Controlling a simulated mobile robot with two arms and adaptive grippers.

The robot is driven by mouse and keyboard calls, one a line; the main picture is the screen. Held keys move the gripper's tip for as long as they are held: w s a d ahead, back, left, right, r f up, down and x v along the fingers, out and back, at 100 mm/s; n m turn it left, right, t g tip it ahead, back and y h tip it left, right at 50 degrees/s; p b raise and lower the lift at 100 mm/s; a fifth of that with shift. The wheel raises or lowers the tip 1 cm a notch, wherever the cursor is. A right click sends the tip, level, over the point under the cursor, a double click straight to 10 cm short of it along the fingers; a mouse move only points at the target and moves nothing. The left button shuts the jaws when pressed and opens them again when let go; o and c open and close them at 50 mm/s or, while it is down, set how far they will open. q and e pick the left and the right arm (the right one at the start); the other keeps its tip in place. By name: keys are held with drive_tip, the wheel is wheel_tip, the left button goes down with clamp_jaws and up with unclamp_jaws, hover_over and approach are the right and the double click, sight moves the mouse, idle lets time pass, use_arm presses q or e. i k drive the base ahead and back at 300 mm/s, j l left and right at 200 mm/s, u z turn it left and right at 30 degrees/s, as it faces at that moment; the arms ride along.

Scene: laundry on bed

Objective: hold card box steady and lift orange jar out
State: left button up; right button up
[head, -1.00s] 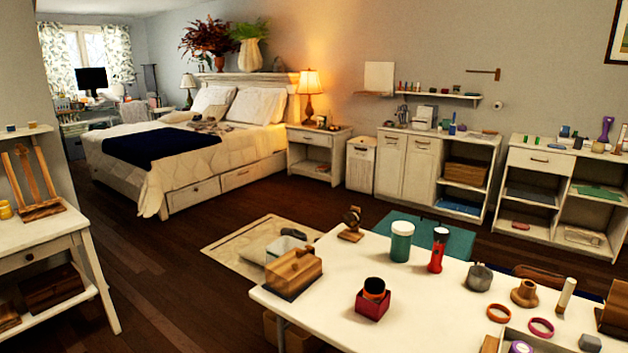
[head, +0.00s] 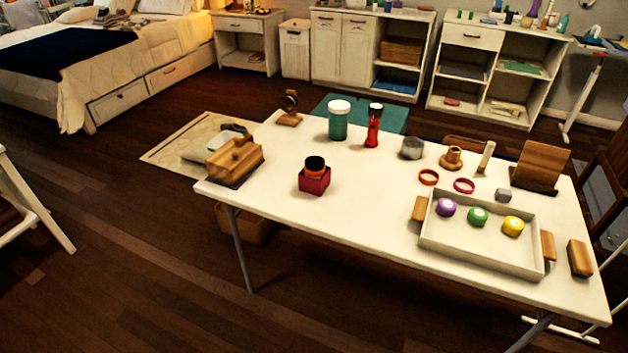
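A small dark red open box (head: 314,181) stands on the white table, left of its middle; it appears to be the card box. A round jar (head: 315,166) with a black top and an orange band sits upright in the box, its upper part above the rim and its lower part hidden. Neither of my grippers shows in the head view.
The table front near the red box is clear.

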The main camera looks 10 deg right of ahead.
sight(315, 166)
drive_tip(key=i+j, duration=0.25)
drive_tip(key=i, duration=0.15)
drive_tip(key=i+j, duration=0.2)
drive_tip(key=i, duration=0.2)
drive_tip(key=i+j+z, duration=0.1)
drive_tip(key=z, duration=0.25)
drive_tip(key=i+j+z, duration=0.2)
drive_tip(key=z, duration=0.2)
drive_tip(key=i+j+z, duration=0.2)
drive_tip(key=z, duration=0.15)
drive_tip(key=j+z, duration=0.1)
drive_tip(key=j, duration=0.3)
drive_tip(key=k, duration=1)
